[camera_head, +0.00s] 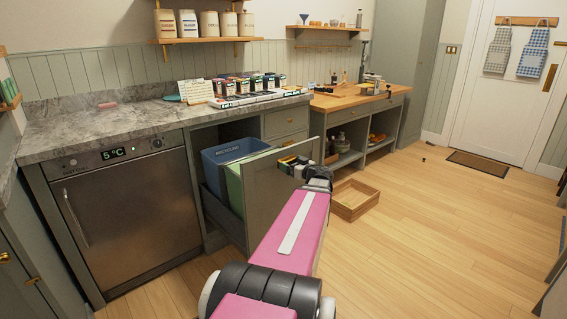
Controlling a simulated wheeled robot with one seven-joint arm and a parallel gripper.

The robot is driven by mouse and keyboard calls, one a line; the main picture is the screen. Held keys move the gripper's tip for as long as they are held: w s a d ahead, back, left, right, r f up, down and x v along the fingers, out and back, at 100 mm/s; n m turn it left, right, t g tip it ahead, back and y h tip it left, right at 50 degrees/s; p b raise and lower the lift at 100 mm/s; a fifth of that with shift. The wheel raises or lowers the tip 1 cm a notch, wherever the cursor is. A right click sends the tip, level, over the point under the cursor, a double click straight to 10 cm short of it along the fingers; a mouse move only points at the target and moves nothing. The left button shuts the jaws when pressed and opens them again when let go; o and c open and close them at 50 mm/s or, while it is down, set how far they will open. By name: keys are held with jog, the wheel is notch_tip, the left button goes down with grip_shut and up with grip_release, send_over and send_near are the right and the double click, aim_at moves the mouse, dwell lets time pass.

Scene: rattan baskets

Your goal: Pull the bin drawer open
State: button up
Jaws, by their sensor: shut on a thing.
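The bin drawer (265,200) stands pulled out from under the grey marble counter, with its grey-green front facing right. Inside it are a blue recycling bin (228,151) and a green bin (235,185) beside it. My gripper (291,163) is at the upper part of the drawer front, shut on the drawer handle. The handle is mostly hidden by the fingers, and my pink arm hides the lower right of the front.
A steel appliance (130,220) stands left of the drawer. A shallow wooden crate (354,202) lies on the floor just beyond my arm. A wooden-topped workbench (350,101) is behind it. The wooden floor to the right is mostly clear.

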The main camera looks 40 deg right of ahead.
jog(key=shift+s, duration=1.1)
jog(key=o, duration=1)
jog(key=shift+c, duration=0.2)
jog(key=s, duration=1.1)
jog(key=shift+d, duration=0.2)
